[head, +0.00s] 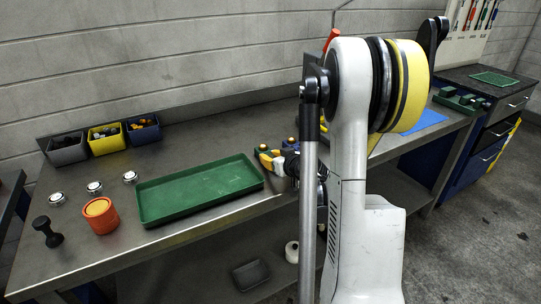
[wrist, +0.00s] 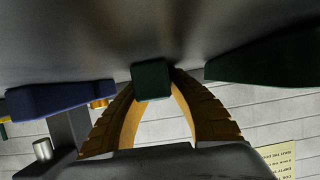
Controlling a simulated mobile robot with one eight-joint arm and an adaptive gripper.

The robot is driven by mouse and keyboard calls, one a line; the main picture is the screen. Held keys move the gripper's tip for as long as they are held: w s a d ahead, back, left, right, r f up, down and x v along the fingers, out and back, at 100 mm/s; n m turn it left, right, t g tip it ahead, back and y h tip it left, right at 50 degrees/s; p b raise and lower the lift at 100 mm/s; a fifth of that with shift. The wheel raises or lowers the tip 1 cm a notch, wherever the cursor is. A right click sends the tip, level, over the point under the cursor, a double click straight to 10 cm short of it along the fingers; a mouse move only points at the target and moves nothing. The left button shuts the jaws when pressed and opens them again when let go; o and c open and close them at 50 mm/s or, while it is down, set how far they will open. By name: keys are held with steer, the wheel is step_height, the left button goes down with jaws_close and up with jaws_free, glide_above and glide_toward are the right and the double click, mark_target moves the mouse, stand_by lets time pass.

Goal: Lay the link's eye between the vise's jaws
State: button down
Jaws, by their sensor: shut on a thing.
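My gripper (wrist: 152,82) has its two ribbed yellow-brown fingers closing in on a dark green block-like piece (wrist: 152,70) in the wrist view. It is shut on this piece, which is probably the link; no eye can be made out. In the head view, my gripper (head: 270,160) is low over the bench, just right of the green tray. A blue body with a brass-coloured part (wrist: 62,98), possibly the vise, is at the left in the wrist view, apart from the held piece. The jaw gap does not show. My arm hides much of this area in the head view.
The green tray (head: 147,213) lies empty on the steel bench (head: 190,160). An orange cup (head: 101,221), a black knobbed tool (head: 46,233) and silver discs (head: 94,187) stand to its left. Small bins (head: 67,150) line the back. A blue sheet (head: 424,119) lies at the right.

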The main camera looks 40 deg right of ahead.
steer(key=c, duration=1)
jaws_free()
steer(key=shift+f, duration=0.15)
